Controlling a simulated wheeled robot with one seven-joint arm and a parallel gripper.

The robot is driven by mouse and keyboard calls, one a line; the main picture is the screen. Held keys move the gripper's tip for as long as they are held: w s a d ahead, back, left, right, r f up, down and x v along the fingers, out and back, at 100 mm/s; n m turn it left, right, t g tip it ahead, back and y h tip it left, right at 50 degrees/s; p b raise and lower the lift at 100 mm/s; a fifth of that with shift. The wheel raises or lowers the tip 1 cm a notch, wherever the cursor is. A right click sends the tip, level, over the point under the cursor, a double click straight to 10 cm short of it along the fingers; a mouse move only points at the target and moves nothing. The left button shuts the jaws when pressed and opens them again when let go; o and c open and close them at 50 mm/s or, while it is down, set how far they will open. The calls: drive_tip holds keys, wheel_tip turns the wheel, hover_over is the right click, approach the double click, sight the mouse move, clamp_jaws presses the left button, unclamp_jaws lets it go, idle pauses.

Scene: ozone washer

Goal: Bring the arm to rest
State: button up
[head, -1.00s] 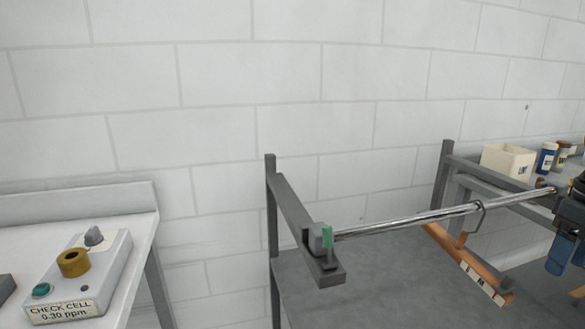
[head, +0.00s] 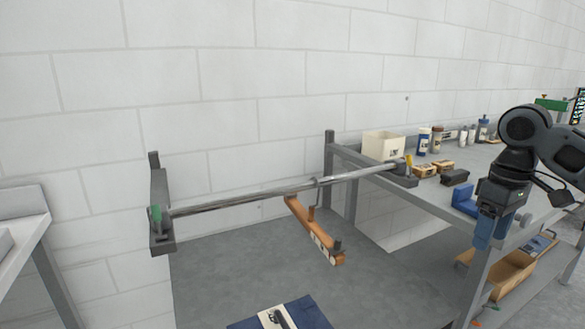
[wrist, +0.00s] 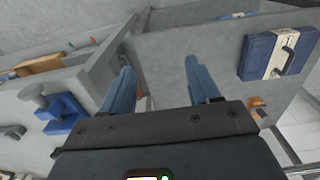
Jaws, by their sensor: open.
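My gripper shows in the head view (head: 484,240) at the right, with blue fingers pointing down in front of the right-hand bench. In the wrist view my gripper (wrist: 160,66) has its two blue fingers spread apart, with nothing between them but grey surface beyond. My arm is bent, with its dark joints raised above the bench.
A metal rail (head: 250,194) spans between two grey supports, with a wooden hanger (head: 315,232) hooked on it. A blue case (head: 305,315) lies below; it also shows in the wrist view (wrist: 262,52). A white bin (head: 383,146), bottles and a blue block (head: 465,199) stand on the right bench.

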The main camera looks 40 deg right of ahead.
drive_tip(key=w+a+n+t+y, duration=0.25)
drive_tip(key=w+a+t, duration=0.55)
drive_tip(key=w+a, duration=1.1)
drive_tip(key=w+a+f+m+t+y, duration=0.1)
drive_tip(key=w+a+m+t, duration=0.2)
drive_tip(key=a, duration=0.5)
drive_tip(key=w+a+m+t+y, duration=0.1)
drive_tip(key=w+a+t, duration=0.35)
drive_tip(key=a, duration=0.35)
drive_tip(key=s+a+f+m+h, duration=0.25)
drive_tip(key=s+a+f, duration=0.3)
drive_tip(key=s, duration=0.35)
drive_tip(key=s+a+f+m+h, duration=0.1)
drive_tip(key=s+a+f+h, duration=0.25)
drive_tip(key=s+f, duration=0.4)
drive_tip(key=s+d+r+n, duration=0.1)
drive_tip(key=s+r+n, duration=0.1)
drive_tip(key=s, duration=0.9)
drive_tip(key=s+d+r+n+y, duration=0.1)
drive_tip(key=s+n, duration=0.4)
drive_tip(key=s, duration=0.7)
drive_tip(key=shift+s+d+r+n+g, duration=0.15)
drive_tip(key=shift+d+r+n+g, duration=0.25)
drive_tip(key=shift+d, duration=0.3)
